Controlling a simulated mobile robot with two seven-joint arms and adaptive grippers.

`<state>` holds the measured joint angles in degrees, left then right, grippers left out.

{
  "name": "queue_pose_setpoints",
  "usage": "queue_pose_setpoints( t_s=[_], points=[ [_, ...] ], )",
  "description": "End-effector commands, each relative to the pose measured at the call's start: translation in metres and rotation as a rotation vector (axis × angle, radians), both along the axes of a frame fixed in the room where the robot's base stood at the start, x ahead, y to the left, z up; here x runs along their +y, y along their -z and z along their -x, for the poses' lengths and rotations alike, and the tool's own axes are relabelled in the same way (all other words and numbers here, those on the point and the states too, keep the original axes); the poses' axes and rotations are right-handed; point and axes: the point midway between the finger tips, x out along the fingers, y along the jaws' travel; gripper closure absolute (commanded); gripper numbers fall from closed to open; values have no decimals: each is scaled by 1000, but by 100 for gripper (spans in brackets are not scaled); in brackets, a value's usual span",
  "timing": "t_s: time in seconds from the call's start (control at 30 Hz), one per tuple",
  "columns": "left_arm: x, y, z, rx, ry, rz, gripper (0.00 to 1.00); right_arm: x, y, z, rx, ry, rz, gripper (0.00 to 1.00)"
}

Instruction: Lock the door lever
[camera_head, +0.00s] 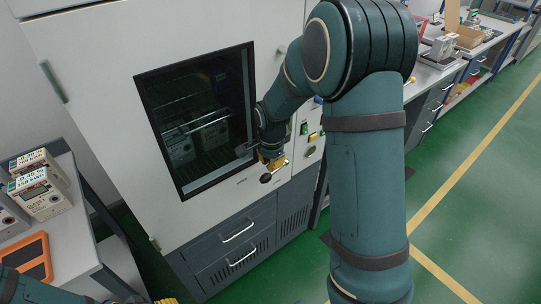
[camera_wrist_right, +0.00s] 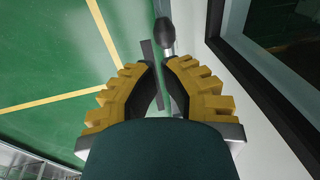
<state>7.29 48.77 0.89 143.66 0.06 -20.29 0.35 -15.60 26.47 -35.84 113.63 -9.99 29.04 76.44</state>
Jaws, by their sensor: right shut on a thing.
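The door lever (camera_head: 266,178), with a black knob on a metal rod, is at the lower right of the white cabinet door (camera_head: 95,75). The door looks closed. Of my left gripper (camera_head: 165,300), only a bit of yellow finger shows at the bottom edge.
The door has a dark window (camera_head: 200,120) with racks and devices behind it. A control panel (camera_head: 309,140) with buttons is right of the door. Grey drawers (camera_head: 235,240) are below. A table (camera_head: 85,235) with meters and an orange device stands at left. Green floor is open at right.

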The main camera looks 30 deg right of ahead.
Motion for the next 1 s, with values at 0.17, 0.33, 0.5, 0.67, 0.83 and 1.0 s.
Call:
queue_pose_setpoints(
  t_s=[0.17, 0.33, 0.5, 0.67, 0.83, 1.0],
  points=[
    [0, 11, 3, 7, 5, 2, 53, -3, 36, -5, 3, 2, 1, 100],
    [-1, 16, 4, 9, 8, 2, 53, -4, 55, -8, 1, 1, 1, 100],
    [-1, 17, 4, 9, 8, 2, 53, -4, 63, -10, 0, 0, 1, 100],
    [-1, 17, 4, 9, 8, 2, 53, -4, 63, -11, -1, 0, 1, 100],
    [-1, 17, 4, 9, 8, 2, 53, -4, 63, -10, -1, 0, 1, 100],
    [-1, 17, 4, 9, 8, 2, 53, -4, 64, -10, -1, -1, 11, 100]
  ],
)
